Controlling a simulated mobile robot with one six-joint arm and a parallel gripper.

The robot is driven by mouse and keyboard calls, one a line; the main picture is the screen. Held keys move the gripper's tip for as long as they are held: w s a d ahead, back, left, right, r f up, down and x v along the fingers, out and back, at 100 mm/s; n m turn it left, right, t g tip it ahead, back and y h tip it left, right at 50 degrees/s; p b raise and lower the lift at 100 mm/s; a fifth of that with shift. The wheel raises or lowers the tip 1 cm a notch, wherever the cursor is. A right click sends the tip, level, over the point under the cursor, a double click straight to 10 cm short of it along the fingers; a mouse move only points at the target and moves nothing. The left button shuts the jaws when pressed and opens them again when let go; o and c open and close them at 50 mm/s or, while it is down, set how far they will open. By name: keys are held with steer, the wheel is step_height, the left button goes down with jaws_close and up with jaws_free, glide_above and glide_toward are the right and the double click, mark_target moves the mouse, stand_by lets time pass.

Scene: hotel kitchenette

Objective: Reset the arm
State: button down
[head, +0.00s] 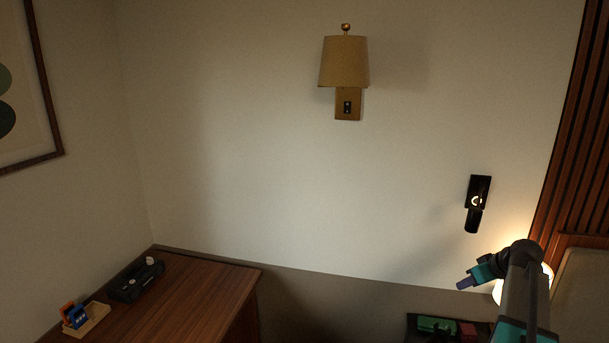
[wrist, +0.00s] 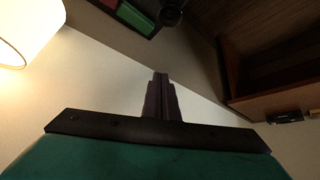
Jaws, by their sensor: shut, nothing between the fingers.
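My arm rises at the lower right of the head view, and my gripper (head: 466,284) sits at its end, pointing left and slightly down in front of the wall. In the wrist view my gripper (wrist: 158,80) has its two dark fingers together, with nothing between them. The fingers touch nothing that I can see.
A wooden desk (head: 190,300) at lower left holds a small organizer (head: 88,318) and a black device (head: 136,280). A dark surface with green (head: 436,325) and red (head: 467,329) items lies below my gripper. A lit lamp (wrist: 28,30) is close by. A sconce (head: 344,62) hangs above.

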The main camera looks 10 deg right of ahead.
steer(key=s+a+f+m+g+y+b, duration=0.1)
steer(key=s+a+f+g, duration=0.25)
steer(key=a+f, duration=1.15)
steer(key=s+a+f+m+g+y, duration=0.1)
steer(key=s+a+f+g, duration=0.3)
steer(key=a+f, duration=1.1)
steer(key=s+a+f+g+h, duration=0.1)
steer(key=s+a+f, duration=0.4)
steer(key=s+f, duration=0.2)
steer(key=s+a+f+g, duration=0.2)
steer(key=s+a+f, duration=0.2)
steer(key=s+f, duration=0.3)
steer(key=s+a+f+g+h, duration=0.1)
steer(key=s+a+f, duration=0.1)
steer(key=s, duration=0.5)
steer(key=s+a+f+g+h+b, duration=0.1)
steer(key=s+f, duration=0.2)
steer(key=s, duration=0.5)
steer(key=shift+s+a+f, duration=0.2)
steer(key=shift+a+f, duration=0.15)
steer(key=shift+a, duration=0.05)
steer(key=shift+w+g, duration=0.1)
steer(key=shift+g, duration=0.15)
